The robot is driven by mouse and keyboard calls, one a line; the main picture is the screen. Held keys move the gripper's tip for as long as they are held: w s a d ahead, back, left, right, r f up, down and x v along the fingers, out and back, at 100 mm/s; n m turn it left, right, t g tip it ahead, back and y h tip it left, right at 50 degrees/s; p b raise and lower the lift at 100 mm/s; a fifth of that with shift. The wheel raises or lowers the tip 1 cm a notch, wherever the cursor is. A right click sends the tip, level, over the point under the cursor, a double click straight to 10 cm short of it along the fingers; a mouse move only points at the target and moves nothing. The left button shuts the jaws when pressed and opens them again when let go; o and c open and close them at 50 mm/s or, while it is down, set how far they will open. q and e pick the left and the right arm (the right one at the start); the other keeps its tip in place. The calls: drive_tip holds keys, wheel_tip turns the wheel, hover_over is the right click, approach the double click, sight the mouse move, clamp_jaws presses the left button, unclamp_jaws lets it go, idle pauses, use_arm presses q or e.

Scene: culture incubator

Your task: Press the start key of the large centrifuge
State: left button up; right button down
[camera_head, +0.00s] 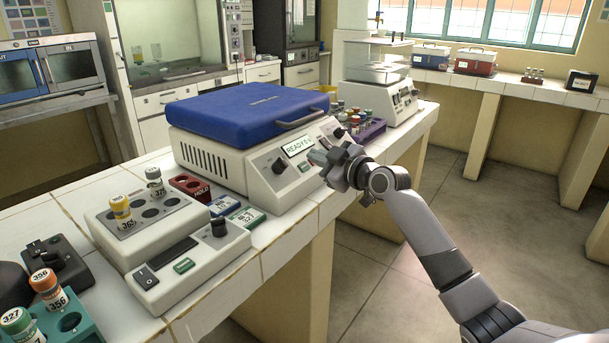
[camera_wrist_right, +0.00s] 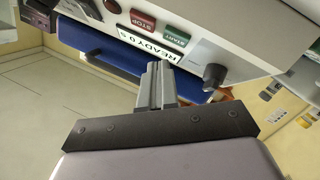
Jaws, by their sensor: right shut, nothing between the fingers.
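The large centrifuge (camera_head: 245,165) has a white body and a shut blue lid (camera_head: 250,108). Its sloped front panel has a display (camera_head: 298,146) that starts with READY, and a dark knob (camera_head: 279,166). In the right wrist view the panel appears upside down, with the green START key (camera_wrist_right: 178,37), the red STOP key (camera_wrist_right: 143,20) and the knob (camera_wrist_right: 215,75). My right gripper (camera_head: 319,157) is shut and empty in front of the panel. In the wrist view its fingertips (camera_wrist_right: 160,66) lie close to the display and START key; contact cannot be told. My left gripper is out of view.
A smaller white device (camera_head: 170,240) with vials stands on the tiled bench at the left. A red rack (camera_head: 190,187) and small labelled boxes lie between the devices. A purple vial rack (camera_head: 370,132) and a balance (camera_head: 380,90) stand beyond the centrifuge. The floor at right is clear.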

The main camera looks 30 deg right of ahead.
sight(304, 166)
drive_tip(key=shift+w+a+f, duration=0.1)
drive_tip(key=shift+w+f, duration=0.25)
drive_tip(key=shift+f, duration=0.1)
idle(0.7)
idle(0.9)
drive_tip(key=shift+f+b, duration=0.1)
drive_tip(key=shift+b, duration=0.2)
drive_tip(key=shift+w+a+f, duration=0.15)
drive_tip(key=shift+w+f, duration=0.1)
drive_tip(key=shift+w, duration=0.05)
